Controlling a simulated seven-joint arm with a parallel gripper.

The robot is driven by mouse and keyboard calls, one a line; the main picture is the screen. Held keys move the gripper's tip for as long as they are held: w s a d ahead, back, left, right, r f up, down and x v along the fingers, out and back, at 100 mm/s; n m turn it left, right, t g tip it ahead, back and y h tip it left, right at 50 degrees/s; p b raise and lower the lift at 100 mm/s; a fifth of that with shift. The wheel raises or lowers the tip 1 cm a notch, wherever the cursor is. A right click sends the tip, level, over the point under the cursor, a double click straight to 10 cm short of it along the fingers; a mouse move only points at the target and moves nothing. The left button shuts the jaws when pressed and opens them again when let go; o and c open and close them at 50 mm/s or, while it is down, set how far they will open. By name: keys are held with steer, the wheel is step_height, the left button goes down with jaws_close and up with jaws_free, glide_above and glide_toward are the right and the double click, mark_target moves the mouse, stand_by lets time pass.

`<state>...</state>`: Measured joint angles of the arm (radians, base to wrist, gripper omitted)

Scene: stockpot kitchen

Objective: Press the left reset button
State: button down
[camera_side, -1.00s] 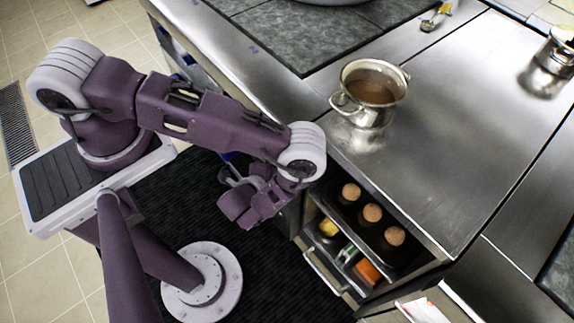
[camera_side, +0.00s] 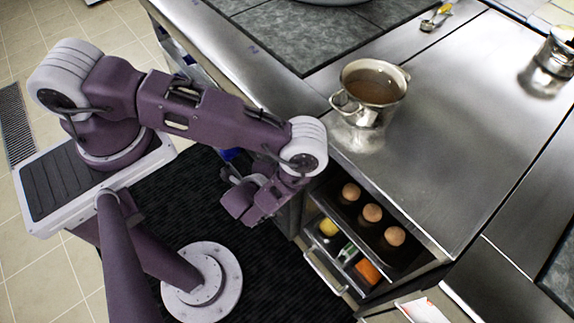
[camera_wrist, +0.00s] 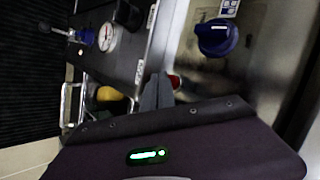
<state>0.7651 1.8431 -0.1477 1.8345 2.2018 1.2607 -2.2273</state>
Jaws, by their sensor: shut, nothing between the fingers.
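A red button (camera_wrist: 175,81) shows in the wrist view on the steel front panel, just right of my fingertips and partly hidden by them. I cannot tell whether it is the left reset button, and no second button shows. My gripper (camera_wrist: 158,82) is shut and empty, its grey fingers together. The fingertips look close to the red button; contact cannot be told. In the side view my gripper (camera_side: 228,174) is at the counter's front, left of the open shelves, and the buttons are hidden there.
A blue knob (camera_wrist: 216,38) is on the panel above the button. A round gauge (camera_wrist: 106,38) sits on a dark panel to the left. A steel pot (camera_side: 370,92) stands on the counter (camera_side: 470,130).

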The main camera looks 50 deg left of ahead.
steer(key=shift+w, duration=0.45)
stand_by(0.4)
steer(key=shift+s, duration=0.85)
steer(key=shift+s, duration=0.1)
steer(key=shift+s, duration=2.45)
